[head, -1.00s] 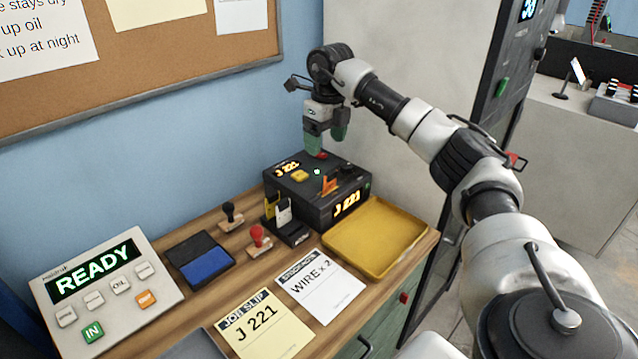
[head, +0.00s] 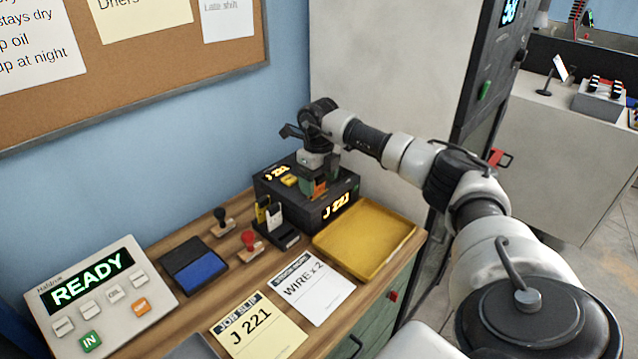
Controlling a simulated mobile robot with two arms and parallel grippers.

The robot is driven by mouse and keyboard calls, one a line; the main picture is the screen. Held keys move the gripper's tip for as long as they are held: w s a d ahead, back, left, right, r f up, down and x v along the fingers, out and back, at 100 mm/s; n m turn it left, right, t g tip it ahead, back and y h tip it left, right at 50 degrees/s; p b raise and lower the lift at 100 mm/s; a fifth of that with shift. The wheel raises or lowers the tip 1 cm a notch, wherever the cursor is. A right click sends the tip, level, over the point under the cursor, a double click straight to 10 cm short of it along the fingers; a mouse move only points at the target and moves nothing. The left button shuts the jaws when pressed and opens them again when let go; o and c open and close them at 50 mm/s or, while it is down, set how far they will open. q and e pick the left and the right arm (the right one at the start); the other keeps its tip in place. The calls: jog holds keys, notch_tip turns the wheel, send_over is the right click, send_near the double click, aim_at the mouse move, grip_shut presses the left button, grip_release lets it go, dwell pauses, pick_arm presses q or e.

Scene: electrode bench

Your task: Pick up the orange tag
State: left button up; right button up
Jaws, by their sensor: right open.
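The orange tag (head: 320,186) stands on top of the black box marked J 221 (head: 341,207). Only a small part of it shows, as my right gripper covers the rest. My right gripper (head: 317,189) points down over the box top with its green fingers low at the orange tag. The gripper is open, and the tag appears to be between or just beside its fingers; I cannot tell which exactly. My left gripper is not in view.
A yellow tray (head: 368,262) lies right of the box at the bench edge. A small black holder (head: 288,238) with a yellow and a white tag stands in front. Stamps, a blue ink pad (head: 203,270), paper slips and a READY panel (head: 75,330) fill the left.

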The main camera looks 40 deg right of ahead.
jog(key=c, duration=1.1)
jog(key=shift+o, duration=0.2)
jog(key=shift+r, duration=0.1)
notch_tip(320, 180, up, 4)
jog(key=shift+f+b, duration=0.1)
jog(key=shift+b, duration=0.7)
jog(key=s+d+r+b, duration=0.2)
jog(key=s+d+r, duration=0.4)
jog(key=s, duration=0.3)
jog(key=shift+s+d+r+b, duration=0.25)
jog(key=shift+s+r+b, duration=0.1)
jog(key=shift+r, duration=0.2)
